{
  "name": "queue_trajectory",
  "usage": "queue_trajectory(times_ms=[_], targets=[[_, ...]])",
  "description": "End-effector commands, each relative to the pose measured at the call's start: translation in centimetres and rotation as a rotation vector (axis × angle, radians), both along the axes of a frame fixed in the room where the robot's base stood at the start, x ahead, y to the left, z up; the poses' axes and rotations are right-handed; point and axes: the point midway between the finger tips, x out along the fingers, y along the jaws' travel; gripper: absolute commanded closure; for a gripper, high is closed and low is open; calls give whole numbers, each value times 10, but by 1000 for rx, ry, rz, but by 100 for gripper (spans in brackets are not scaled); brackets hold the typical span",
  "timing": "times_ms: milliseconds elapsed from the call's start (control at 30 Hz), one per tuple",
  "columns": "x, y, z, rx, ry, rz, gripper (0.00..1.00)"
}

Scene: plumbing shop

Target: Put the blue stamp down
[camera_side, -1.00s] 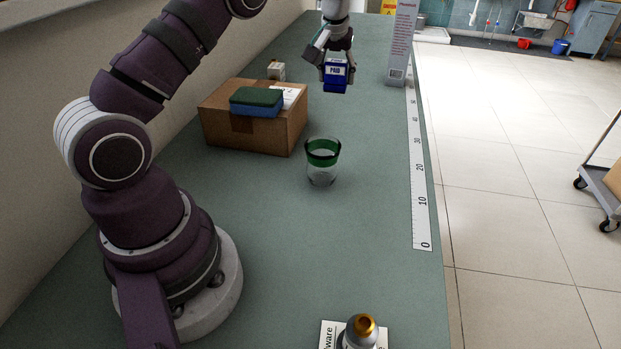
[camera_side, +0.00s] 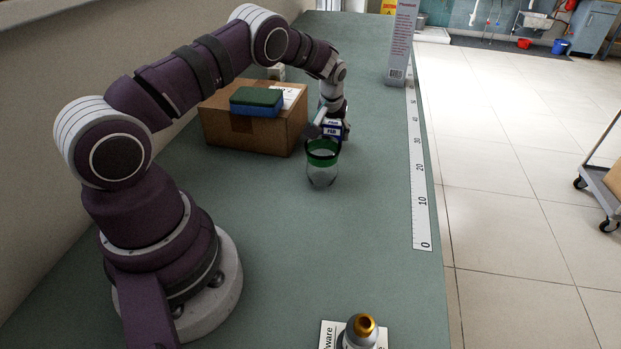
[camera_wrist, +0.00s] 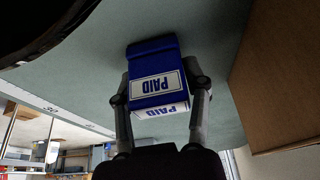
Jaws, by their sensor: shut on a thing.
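The blue stamp (camera_wrist: 151,58) with white "PAID" labels is between the two fingers of my gripper (camera_wrist: 158,98) in the wrist view, and the gripper is shut on it. In the side view the stamp (camera_side: 333,129) is low over the green bench, just behind the glass with the green band. My gripper (camera_side: 332,122) holds it from above, between the cardboard box and the ruler. I cannot tell whether the stamp's underside touches the bench, as the glass hides part of it.
The glass (camera_side: 322,170) stands close in front of the stamp. A cardboard box (camera_side: 245,134) with a sponge (camera_side: 257,100) on it is to the left. A ruler strip (camera_side: 419,190) runs along the right edge, with a tall box (camera_side: 402,45) behind. The bench's middle front is clear.

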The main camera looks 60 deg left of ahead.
Motion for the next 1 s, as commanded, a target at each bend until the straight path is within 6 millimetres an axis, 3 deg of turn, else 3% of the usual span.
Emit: queue_trajectory(times_ms=[67,100,267,667,1000], targets=[[0,0,-3,-1,1,0,91],[0,0,-2,-1,1,0,49],[0,0,-2,0,0,0,28],[0,-1,5,1,-2,0,27],[-18,-19,67,1,-6,-1,27]])
